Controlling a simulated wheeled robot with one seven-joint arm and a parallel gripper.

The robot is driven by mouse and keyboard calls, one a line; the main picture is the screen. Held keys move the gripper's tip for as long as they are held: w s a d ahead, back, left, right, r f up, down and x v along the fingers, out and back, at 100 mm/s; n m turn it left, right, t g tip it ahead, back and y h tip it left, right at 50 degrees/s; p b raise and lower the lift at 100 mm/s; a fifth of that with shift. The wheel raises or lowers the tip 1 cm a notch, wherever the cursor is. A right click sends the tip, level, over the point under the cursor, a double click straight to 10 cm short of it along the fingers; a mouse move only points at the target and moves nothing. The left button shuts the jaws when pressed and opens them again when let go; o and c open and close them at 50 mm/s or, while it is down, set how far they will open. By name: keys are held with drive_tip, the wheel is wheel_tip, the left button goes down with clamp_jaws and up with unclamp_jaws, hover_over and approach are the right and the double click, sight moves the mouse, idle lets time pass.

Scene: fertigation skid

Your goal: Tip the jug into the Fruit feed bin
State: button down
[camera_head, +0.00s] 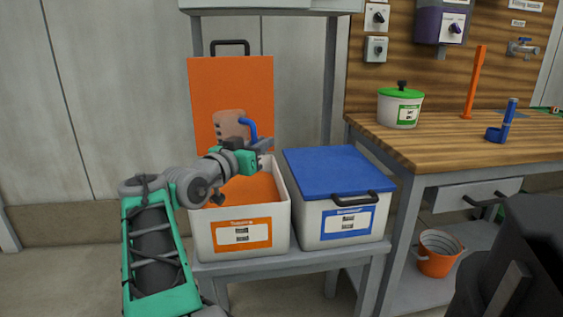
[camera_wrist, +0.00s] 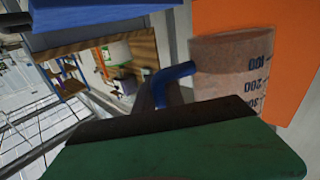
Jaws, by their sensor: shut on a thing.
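The jug (camera_head: 228,126) is a cloudy brownish vessel with a blue handle. My gripper (camera_head: 246,143) is shut on the handle and holds the jug above the open orange-labelled bin (camera_head: 203,234), in front of its raised orange lid (camera_head: 230,85). In the wrist view the jug (camera_wrist: 235,85) is close up at the right; its scale figures show upside down. No pouring stream shows. The bin's label is too small to read surely, so I cannot confirm it says Fruit feed.
A bin with a shut blue lid (camera_head: 337,172) stands right of the open bin on a grey stand (camera_head: 290,262). A wooden bench (camera_head: 450,142) at the right holds a green-lidded pot (camera_head: 400,106). An orange bucket (camera_head: 439,254) sits under it.

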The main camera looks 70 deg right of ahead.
drive_tip(key=s+n+g+p, duration=0.2)
drive_tip(key=s+p, duration=0.2)
drive_tip(key=s, duration=0.2)
drive_tip(key=shift+s+a+r+n, duration=0.15)
drive_tip(key=shift+s+n, duration=0.15)
drive_tip(key=shift+s, duration=0.05)
idle(1.2)
drive_tip(key=shift+r+n+p, duration=0.25)
drive_tip(key=shift+n+p, duration=0.15)
drive_tip(key=shift+p, duration=0.5)
drive_tip(key=shift+r+n+p, duration=0.8)
drive_tip(key=shift+n+p, duration=0.5)
drive_tip(key=shift+p, duration=1.1)
drive_tip(key=shift+w+r+n+h+p, duration=0.3)
drive_tip(key=shift+n+p, duration=0.65)
drive_tip(key=shift+p, duration=0.45)
drive_tip(key=shift+w+r+n+h+p, duration=0.2)
drive_tip(key=shift+w+r+n+p, duration=0.15)
drive_tip(key=shift+n+p, duration=0.85)
